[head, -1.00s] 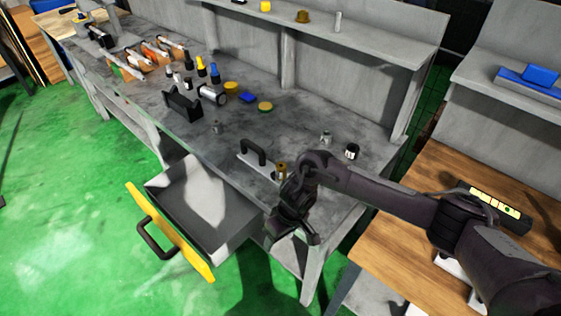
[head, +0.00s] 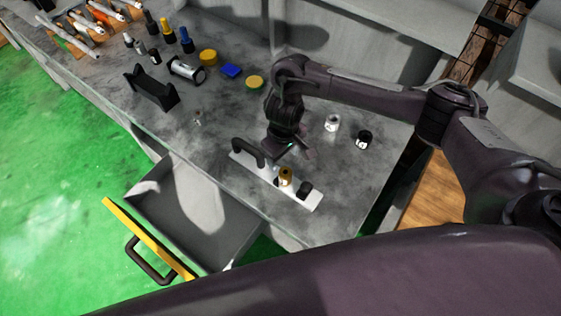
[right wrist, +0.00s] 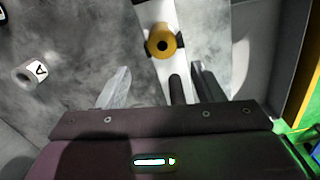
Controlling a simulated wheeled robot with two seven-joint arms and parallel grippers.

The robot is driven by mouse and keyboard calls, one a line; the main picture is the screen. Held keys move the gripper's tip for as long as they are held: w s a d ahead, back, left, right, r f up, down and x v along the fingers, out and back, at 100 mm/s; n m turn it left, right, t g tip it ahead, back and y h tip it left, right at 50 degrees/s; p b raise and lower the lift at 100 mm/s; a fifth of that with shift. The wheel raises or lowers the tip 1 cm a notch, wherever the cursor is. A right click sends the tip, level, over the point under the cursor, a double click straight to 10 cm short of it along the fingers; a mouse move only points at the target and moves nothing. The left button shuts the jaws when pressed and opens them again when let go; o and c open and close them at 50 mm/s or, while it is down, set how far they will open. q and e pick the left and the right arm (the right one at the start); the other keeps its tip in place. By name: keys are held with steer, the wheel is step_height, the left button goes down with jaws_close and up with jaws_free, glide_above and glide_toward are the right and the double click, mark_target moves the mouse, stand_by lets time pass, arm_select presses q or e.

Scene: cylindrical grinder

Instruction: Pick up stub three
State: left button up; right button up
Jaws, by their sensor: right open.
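No label reading three is legible, so I cannot tell which piece is stub three. A white plate with a black handle (head: 247,150) lies on the grey bench. A gold piece (head: 285,174) and a black round piece (head: 304,189) are on it. The gold piece (right wrist: 162,41) also shows in the right wrist view, beyond the fingers. A white stub marked A (head: 332,123) and a black stub with a white label (head: 364,140) stand to the right. My right gripper (head: 290,150) is open and empty above the plate. My left gripper is not in view.
An open drawer with a yellow front (head: 150,238) juts out below the bench. Bare bench surrounds the stubs.

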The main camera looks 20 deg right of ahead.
mark_target(285, 172)
steer(key=f, duration=0.1)
steer(key=s+f+b, duration=0.1)
steer(key=f, duration=0.1)
steer(key=s+f+b, duration=0.1)
steer(key=shift+s+d+f, duration=0.1)
steer(key=shift+f, duration=0.15)
steer(key=shift+w+f+b, duration=0.2)
steer(key=shift+f+b, duration=0.1)
steer(key=shift+f, duration=0.25)
steer(key=shift+w+f+b, duration=0.2)
steer(key=shift+f+b, duration=0.05)
steer(key=shift+f, duration=0.25)
steer(key=shift+r, duration=0.1)
steer(key=c, duration=0.9)
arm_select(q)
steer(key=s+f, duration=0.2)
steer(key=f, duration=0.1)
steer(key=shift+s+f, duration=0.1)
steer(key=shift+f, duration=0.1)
arm_select(e)
jaws_close()
